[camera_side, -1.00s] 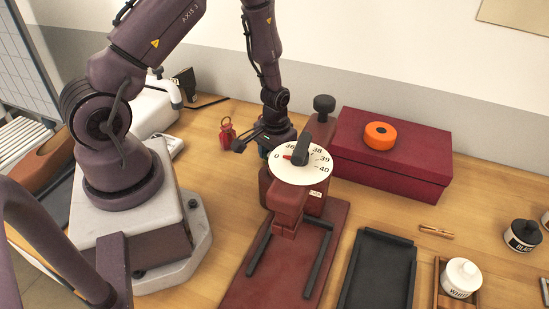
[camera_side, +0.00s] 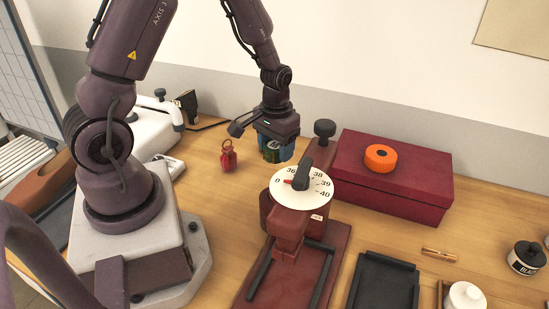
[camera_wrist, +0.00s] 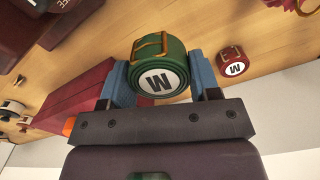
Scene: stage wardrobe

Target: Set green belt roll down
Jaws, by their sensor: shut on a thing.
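In the side view my gripper (camera_side: 277,150) points down behind the dial stand, and the roll (camera_side: 270,154) shows only partly between the fingers. It appears to hang above the wooden table (camera_side: 205,150).
A red roll marked M (camera_wrist: 232,62) lies on the table beside the held roll. A red ringed item (camera_side: 229,157) stands left of my gripper. The dial stand (camera_side: 312,190) is in front; a dark red box (camera_side: 420,185) with an orange roll (camera_side: 381,158) is at right.

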